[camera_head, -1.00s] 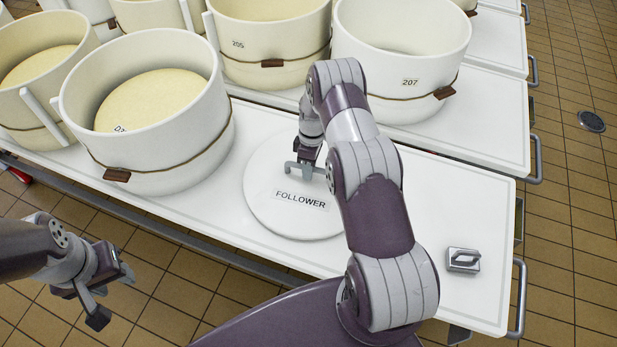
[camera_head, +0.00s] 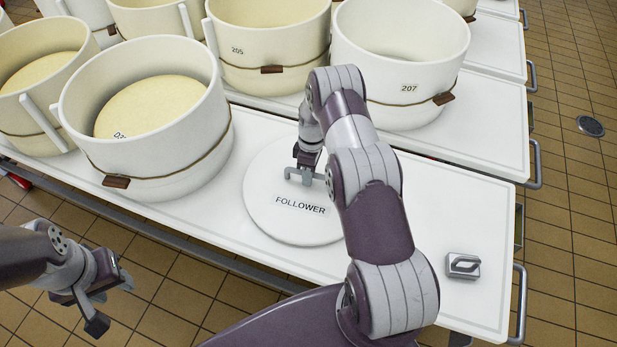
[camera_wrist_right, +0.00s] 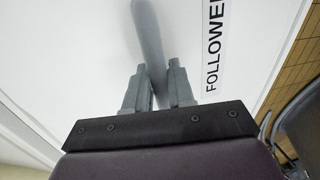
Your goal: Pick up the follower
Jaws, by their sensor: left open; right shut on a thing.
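The follower (camera_head: 276,223) is a white round disc with a "FOLLOWER" label, lying on the white table in the head view. My right gripper (camera_head: 306,178) is at the follower's upper middle, over its grey handle. In the right wrist view, my right gripper (camera_wrist_right: 159,92) is shut on the grey bar of the handle (camera_wrist_right: 147,35), with the label beside it. My right arm hides part of the disc's right side. The disc appears to rest on the table. My left gripper (camera_head: 110,306) is open and empty, off the table's front edge above the tiled floor.
The white table (camera_head: 420,215) has free room right of my right arm. A small metal block (camera_head: 463,265) sits near its right end. Vat 207 (camera_head: 400,60), vat 205 (camera_head: 268,45) and a nearer vat (camera_head: 150,120) stand behind and left. A floor drain (camera_head: 591,125) shows at right.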

